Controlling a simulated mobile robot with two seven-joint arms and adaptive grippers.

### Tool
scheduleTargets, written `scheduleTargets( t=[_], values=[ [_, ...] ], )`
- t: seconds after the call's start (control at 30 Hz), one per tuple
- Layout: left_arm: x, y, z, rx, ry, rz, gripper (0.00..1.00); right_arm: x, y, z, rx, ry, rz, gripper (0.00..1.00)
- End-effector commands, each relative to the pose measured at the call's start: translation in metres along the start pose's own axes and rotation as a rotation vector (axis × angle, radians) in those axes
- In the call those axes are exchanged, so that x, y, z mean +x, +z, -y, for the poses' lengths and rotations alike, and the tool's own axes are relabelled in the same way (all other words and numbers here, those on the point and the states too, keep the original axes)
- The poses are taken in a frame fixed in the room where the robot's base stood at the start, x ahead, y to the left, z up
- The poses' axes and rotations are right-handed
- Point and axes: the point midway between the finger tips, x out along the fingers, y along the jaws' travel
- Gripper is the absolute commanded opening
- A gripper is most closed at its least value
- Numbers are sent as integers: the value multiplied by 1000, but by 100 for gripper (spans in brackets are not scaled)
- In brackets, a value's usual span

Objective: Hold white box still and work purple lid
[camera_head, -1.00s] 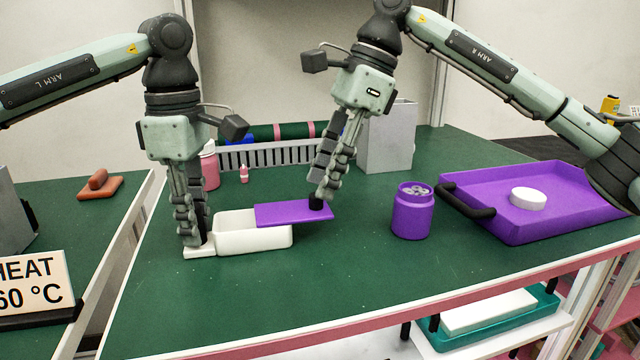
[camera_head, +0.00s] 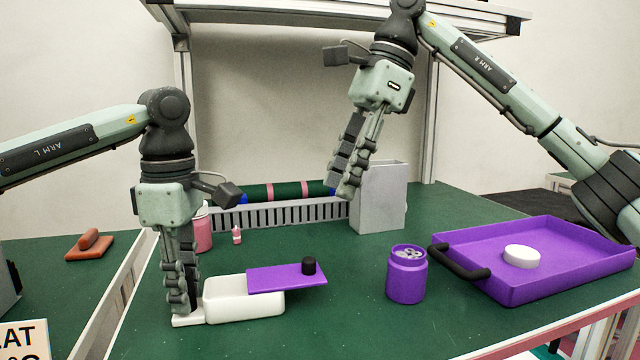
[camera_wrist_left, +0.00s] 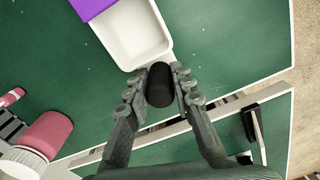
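The white box (camera_head: 243,306) stands on the green bench with a flat tab at its left end. The purple lid (camera_head: 275,280) lies over the box's right part and overhangs its right end; the left part is uncovered. A black knob (camera_head: 309,266) stands upright on the lid. My left gripper (camera_head: 182,305) is at the tab. In the left wrist view its fingers (camera_wrist_left: 160,88) are closed around a black post (camera_wrist_left: 159,85) beside the box (camera_wrist_left: 133,35). My right gripper (camera_head: 342,190) is empty above and right of the knob, its fingertips slightly apart.
A purple jar (camera_head: 406,278) stands right of the lid. A purple tray (camera_head: 490,285) with a white disc (camera_head: 521,256) is farther right. A grey bin (camera_head: 379,205), a grey rack (camera_head: 280,216) and a pink bottle (camera_head: 203,234) stand behind. The bench in front of the box is clear.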

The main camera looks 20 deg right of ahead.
Motion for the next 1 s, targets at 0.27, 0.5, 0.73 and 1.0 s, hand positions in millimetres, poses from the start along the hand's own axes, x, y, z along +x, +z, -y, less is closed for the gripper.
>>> scheduleTargets(
  t=[0.27, 0.5, 0.73, 1.0],
  values=[
    [0, 0, 0, 0, 1, 0, 47, 0, 0, 0, 0, 0, 0, 39],
    [-3, 0, 0, 0, 1, 0, 47, 0, 0, 0, 0, 0, 0, 39],
    [-37, 0, -1, -1, 4, 0, 47, 0, 0, 0, 0, 0, 0, 39],
    [-93, 1, 0, 0, 3, 1, 47, 0, 0, 0, 0, 0, 0, 39]
  ],
)
